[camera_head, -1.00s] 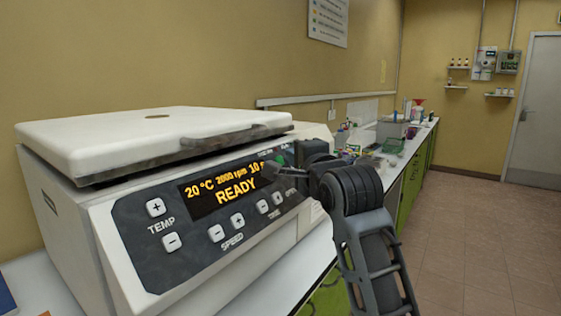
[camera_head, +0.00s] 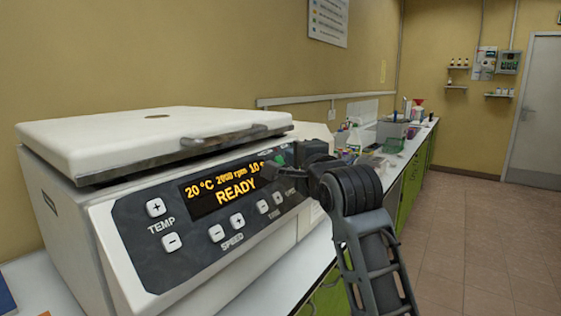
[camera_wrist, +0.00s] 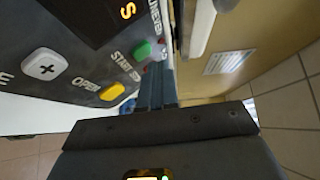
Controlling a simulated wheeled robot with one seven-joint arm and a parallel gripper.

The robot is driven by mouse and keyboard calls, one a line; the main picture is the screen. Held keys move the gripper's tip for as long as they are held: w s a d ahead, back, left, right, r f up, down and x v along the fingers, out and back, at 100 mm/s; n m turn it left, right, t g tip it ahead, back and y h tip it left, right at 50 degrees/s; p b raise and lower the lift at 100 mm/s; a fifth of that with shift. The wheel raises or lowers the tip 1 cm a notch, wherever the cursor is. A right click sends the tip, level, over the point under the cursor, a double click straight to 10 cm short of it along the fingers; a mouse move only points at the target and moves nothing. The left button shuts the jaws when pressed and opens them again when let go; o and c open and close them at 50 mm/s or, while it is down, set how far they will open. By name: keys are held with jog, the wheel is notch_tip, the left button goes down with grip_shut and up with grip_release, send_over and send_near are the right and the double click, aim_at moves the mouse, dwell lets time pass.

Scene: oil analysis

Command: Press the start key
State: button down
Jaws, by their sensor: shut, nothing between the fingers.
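My gripper (camera_head: 270,171) is shut and empty at the right end of the panel. In the wrist view its fingers (camera_wrist: 158,72) reach toward the panel just right of the green key. I cannot tell whether they touch it. The display (camera_head: 225,190) reads 20 °C, about 2000 rpm and READY.
A yellow OPEN key (camera_wrist: 113,92) is close to the fingers in the wrist view. Temperature, speed and time keys sit along the panel. The centrifuge lid (camera_head: 150,135) is closed. The bench beyond holds assorted labware (camera_head: 365,140); the floor at right is clear.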

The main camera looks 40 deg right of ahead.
jog(key=shift+w+a+f, duration=0.1)
jog(key=shift+w+f, duration=0.1)
jog(key=shift+w, duration=0.1)
jog(key=shift+w+a+f, duration=0.1)
jog(key=shift+w+f, duration=0.1)
jog(key=shift+w, duration=0.1)
dwell(0.7)
dwell(0.4)
jog(key=shift+s+r+p, duration=0.4)
jog(key=shift+s+p, duration=0.05)
jog(key=shift+s, duration=0.2)
jog(key=shift+d, duration=0.2)
jog(key=s+r+p, duration=0.1)
jog(key=s+d+p, duration=0.1)
jog(key=s+r+p, duration=0.1)
jog(key=s, duration=0.1)
jog(key=shift+d+r, duration=0.15)
jog(key=shift+r, duration=0.2)
dwell(0.5)
